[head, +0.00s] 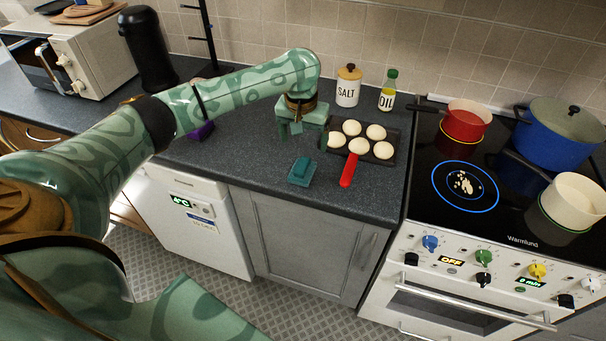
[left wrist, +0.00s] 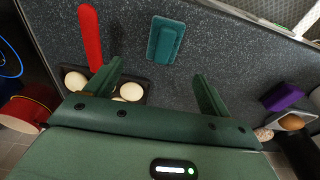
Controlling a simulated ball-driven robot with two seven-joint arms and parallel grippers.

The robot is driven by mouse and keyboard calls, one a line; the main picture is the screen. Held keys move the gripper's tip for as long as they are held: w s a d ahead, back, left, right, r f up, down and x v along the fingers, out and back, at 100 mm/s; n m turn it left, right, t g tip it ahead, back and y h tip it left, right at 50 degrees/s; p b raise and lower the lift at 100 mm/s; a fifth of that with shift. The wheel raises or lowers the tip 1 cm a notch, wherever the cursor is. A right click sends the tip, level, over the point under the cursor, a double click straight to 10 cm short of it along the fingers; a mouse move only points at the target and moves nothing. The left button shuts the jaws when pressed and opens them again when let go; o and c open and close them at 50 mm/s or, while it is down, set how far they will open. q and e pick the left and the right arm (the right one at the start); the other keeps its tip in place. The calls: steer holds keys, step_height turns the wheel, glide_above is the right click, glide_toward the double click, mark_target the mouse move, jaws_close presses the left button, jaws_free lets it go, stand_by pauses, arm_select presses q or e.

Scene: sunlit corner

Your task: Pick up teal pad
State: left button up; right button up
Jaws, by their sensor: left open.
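The teal pad (head: 302,171) lies on the dark countertop near its front edge, left of the red handle. It looks like a flat base with a raised grip on top. In the left wrist view the teal pad (left wrist: 165,40) lies ahead of my fingers, between their lines. My left gripper (head: 290,131) is open and empty above the counter, behind the pad and apart from it. Its two spread fingers show in the left wrist view (left wrist: 158,72). My right gripper is in neither view.
A dark tray (head: 392,158) of several pale round pieces, with a red handle (head: 347,172) reaching forward, is right of the pad. A salt jar (head: 347,88) and oil bottle (head: 388,92) stand behind. A purple block (head: 201,131) lies left. The stove (head: 490,215) is right.

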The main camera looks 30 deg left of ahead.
mark_target(302, 165)
arm_select(q)
steer(key=f, duration=0.2)
steer(key=f+b, duration=0.1)
steer(key=f, duration=0.1)
steer(key=f+b, duration=0.1)
steer(key=f, duration=0.1)
steer(key=shift+w+a+f, duration=0.1)
steer(key=shift+w, duration=0.25)
steer(key=f+b, duration=0.2)
steer(key=f, duration=0.1)
steer(key=a+f+b, duration=0.1)
steer(key=f, duration=0.1)
steer(key=shift+w+f, duration=0.15)
steer(key=shift+f, duration=0.05)
steer(key=shift+d+r, duration=0.1)
steer(key=shift+r, duration=0.05)
steer(key=shift+c, duration=0.6)
steer(key=c, duration=1)
